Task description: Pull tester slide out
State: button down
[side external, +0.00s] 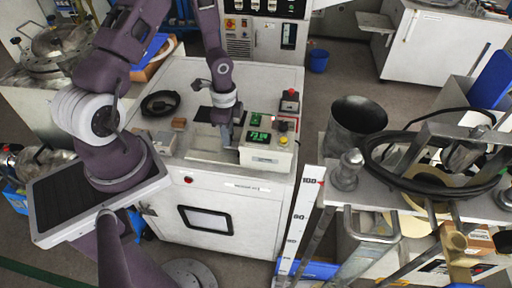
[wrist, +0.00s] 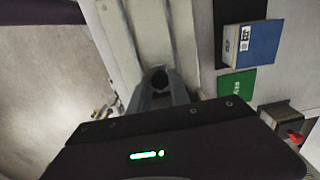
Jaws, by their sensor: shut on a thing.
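The tester is a white bench unit with a green-lit display box (side external: 258,147) on its top. In the side view my gripper (side external: 230,143) points down at the tester top, just left of the display box. In the wrist view my gripper (wrist: 159,76) is shut on a small dark knob at the near end of the slide. The fingers hide much of the knob. In the side view the arm hides the contact.
A red button box (side external: 290,100) stands behind the display box. A blue block (wrist: 252,43) and a green pad (wrist: 237,84) are right of my gripper.

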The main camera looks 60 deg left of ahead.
jog(key=shift+s+a, duration=1.35)
jog(key=shift+a, duration=0.1)
jog(key=shift+s+a, duration=2.15)
jog(key=c, duration=1.2)
grip_release()
jog(key=shift+c, duration=0.2)
jog(key=shift+r, duration=0.1)
